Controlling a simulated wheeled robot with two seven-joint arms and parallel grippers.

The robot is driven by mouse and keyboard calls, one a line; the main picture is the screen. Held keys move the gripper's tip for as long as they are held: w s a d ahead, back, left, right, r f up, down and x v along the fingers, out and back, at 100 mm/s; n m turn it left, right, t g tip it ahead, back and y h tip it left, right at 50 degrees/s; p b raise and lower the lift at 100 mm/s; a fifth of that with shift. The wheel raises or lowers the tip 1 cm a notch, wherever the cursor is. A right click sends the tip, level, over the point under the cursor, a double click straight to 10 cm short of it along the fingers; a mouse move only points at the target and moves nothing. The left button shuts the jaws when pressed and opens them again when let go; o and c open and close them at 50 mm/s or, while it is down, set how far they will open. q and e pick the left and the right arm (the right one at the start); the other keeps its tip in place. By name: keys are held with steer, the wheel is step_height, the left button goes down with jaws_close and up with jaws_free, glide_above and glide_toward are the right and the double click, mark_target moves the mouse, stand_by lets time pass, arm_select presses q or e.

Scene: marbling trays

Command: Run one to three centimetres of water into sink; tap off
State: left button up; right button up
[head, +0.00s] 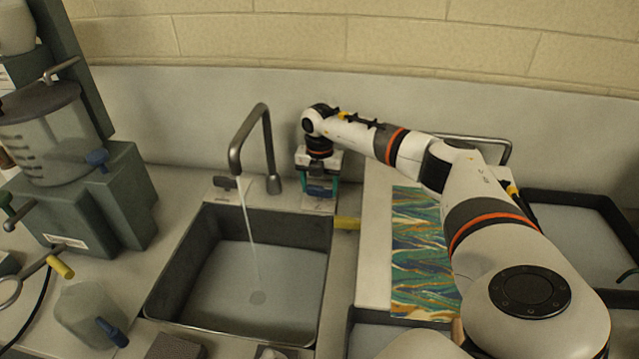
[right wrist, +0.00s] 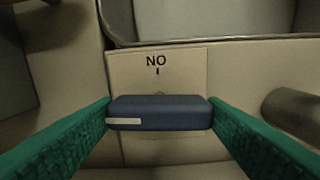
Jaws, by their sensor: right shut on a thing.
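A grey tap spout (head: 262,125) arches over the dark-rimmed sink (head: 330,262). A thin stream of water (head: 249,235) runs from it into the basin. My right gripper (head: 319,188) is behind the sink's back right corner, to the right of the spout. In the right wrist view its green fingers are shut on a dark blue tap knob (right wrist: 160,112), over a plate (right wrist: 180,70) lettered "NO" as seen here. My left gripper is not in view.
A second dark control (head: 225,183) sits left of the spout. A marbled sheet (head: 420,250) lies right of the sink, beneath my right arm. A grey machine with a clear tank (head: 45,135) stands at left, and a jug (head: 85,315) at front left.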

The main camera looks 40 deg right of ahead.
steer(key=shift+n, duration=0.6)
steer(key=o, duration=1)
step_height(320, 180, up, 12)
steer(key=shift+r+b, duration=0.1)
steer(key=shift+b, duration=0.95)
